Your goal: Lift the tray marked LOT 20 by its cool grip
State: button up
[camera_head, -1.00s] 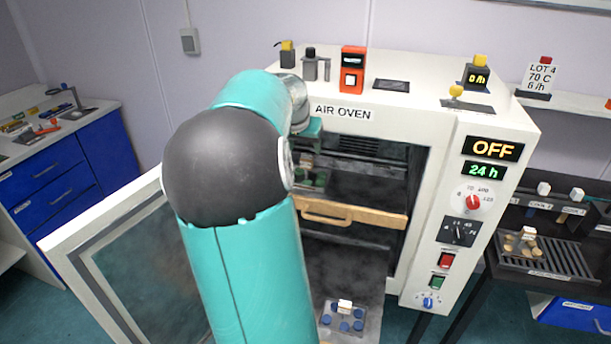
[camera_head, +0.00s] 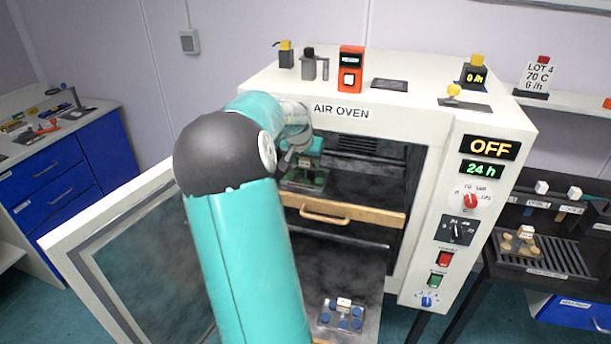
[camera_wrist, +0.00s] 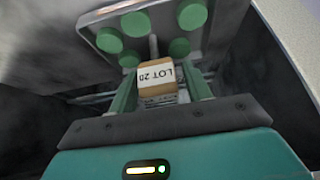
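The tray marked LOT 20 (camera_wrist: 190,42), a grey plate with several green discs, is in the wrist view. It also shows inside the oven, partly hidden by my arm, in the head view (camera_head: 303,180). Its small upright block (camera_wrist: 155,80) has a white LOT 20 label and a tan face. My gripper (camera_wrist: 160,92) has its two green fingers on either side of this block. A gap shows on the right of the block; left contact is unclear. In the head view my gripper (camera_head: 308,150) is just above the tray.
The air oven (camera_head: 340,112) reads OFF, with its door (camera_head: 150,270) open at left. A tan front bar with handle (camera_head: 325,217) crosses the opening. A blue-disc tray (camera_head: 342,315) lies lower in front; a tan-disc tray (camera_head: 519,245) sits on the right rack.

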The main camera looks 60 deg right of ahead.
jog(key=c, duration=0.9)
jog(key=shift+r, duration=0.2)
